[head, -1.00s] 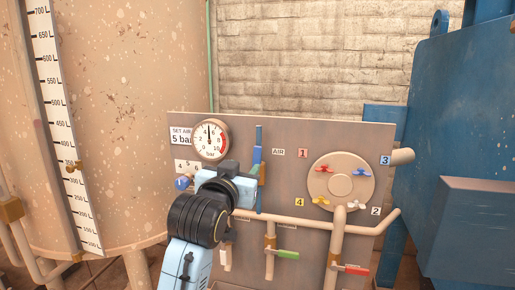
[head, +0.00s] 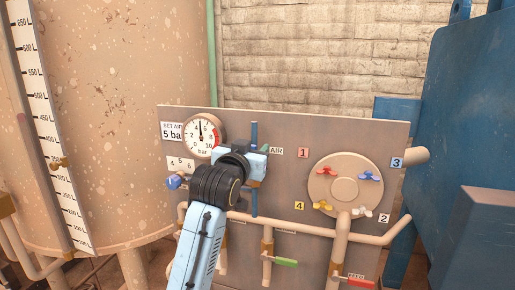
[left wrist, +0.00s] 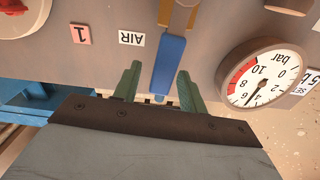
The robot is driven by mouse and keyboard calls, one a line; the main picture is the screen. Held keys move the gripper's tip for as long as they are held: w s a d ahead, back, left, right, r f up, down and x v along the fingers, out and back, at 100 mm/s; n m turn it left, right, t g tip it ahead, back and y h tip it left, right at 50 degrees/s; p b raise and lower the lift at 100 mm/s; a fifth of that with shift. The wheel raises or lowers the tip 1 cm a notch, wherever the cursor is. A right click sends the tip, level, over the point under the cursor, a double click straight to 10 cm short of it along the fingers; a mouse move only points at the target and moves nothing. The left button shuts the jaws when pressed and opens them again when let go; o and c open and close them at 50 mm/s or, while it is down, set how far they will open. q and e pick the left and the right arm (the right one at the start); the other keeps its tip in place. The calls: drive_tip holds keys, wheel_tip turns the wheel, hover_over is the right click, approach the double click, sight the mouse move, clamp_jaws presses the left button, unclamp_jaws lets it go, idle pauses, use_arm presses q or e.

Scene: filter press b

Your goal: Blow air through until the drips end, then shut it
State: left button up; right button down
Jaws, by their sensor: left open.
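My left gripper (left wrist: 159,75) is open, with one green finger on each side of the lever and a gap showing on both sides. In the head view my left gripper (head: 262,150) is in front of the thin blue air pipe (head: 254,205) and hides most of the lever. The pressure gauge (head: 204,133) reads about 5 bar, beside a "SET AIR 5 bar" label (head: 173,131). My right gripper is not in view. No drips are visible.
A round plate (head: 345,177) with red, blue, yellow and white taps is to the right. Green (head: 286,262) and red (head: 360,283) levers sit low on the panel. A blue knob (head: 175,181) is left of my arm. A scaled tank (head: 110,130) stands left.

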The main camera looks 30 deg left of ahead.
use_arm(q)
drive_tip(key=shift+s, duration=0.1)
drive_tip(key=shift+c, duration=1.2)
clamp_jaws()
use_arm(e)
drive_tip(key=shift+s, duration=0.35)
